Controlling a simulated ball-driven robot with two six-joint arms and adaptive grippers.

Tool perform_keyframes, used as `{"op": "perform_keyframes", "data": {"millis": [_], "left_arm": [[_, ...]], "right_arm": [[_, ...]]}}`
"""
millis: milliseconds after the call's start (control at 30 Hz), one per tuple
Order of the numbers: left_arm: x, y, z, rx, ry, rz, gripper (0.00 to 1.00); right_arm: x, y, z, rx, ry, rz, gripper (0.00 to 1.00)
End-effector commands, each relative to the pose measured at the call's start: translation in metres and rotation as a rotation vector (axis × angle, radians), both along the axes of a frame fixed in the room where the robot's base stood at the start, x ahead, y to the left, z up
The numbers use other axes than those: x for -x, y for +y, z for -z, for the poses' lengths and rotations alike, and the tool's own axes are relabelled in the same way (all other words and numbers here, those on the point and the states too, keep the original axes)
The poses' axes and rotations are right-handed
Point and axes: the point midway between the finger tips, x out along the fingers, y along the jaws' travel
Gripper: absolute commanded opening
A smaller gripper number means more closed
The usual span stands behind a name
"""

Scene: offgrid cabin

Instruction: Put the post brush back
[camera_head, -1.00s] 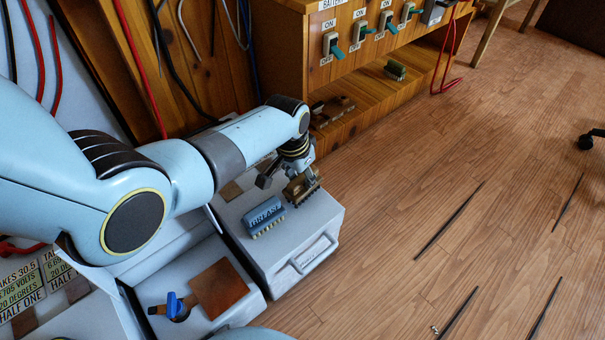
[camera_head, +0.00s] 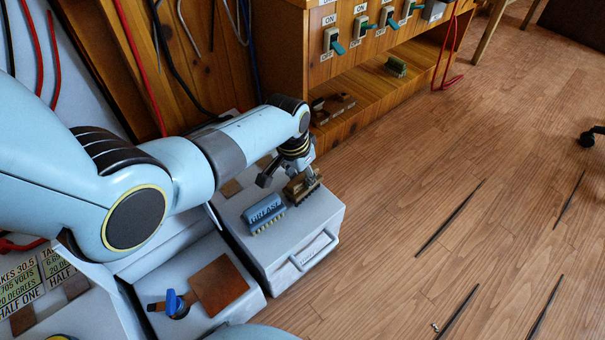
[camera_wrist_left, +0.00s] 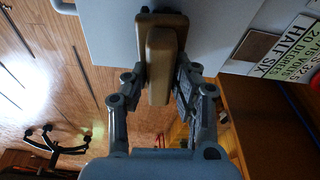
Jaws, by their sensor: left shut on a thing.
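My left gripper (camera_head: 300,178) reaches down over the far right corner of a grey battery box (camera_head: 312,256). It is shut on a brown wooden brush (camera_head: 303,188) with bristles pointing down. I cannot tell whether the bristles touch the box top. In the left wrist view the brush's wooden block (camera_wrist_left: 159,52) sits between both fingers; no label on it can be read. A blue brush marked GREASE (camera_head: 265,212) stands on the box top just left of the held brush, apart from it. My right gripper is out of view.
A second box with a copper-brown plate (camera_head: 218,287) and a blue-handled part (camera_head: 174,303) is nearer me. Dark rods lie on the floor at right.

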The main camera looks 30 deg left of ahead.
Motion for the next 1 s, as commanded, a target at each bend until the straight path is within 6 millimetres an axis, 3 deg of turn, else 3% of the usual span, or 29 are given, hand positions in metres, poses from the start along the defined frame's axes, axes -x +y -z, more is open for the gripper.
{"op": "perform_keyframes", "data": {"millis": [367,400,600,1000], "left_arm": [[-0.0002,0.0001,0.0045,0.000,0.000,0.000,0.00],[-0.0002,0.0001,0.0045,0.000,0.000,0.000,0.26],[-0.0001,0.0001,0.0042,0.000,0.000,0.000,0.52],[0.0008,0.0005,-0.0026,0.000,-0.001,0.000,0.52]], "right_arm": [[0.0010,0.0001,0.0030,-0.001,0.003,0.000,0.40],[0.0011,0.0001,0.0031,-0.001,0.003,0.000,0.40],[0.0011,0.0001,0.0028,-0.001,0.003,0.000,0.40],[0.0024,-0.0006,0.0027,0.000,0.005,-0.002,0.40]]}}
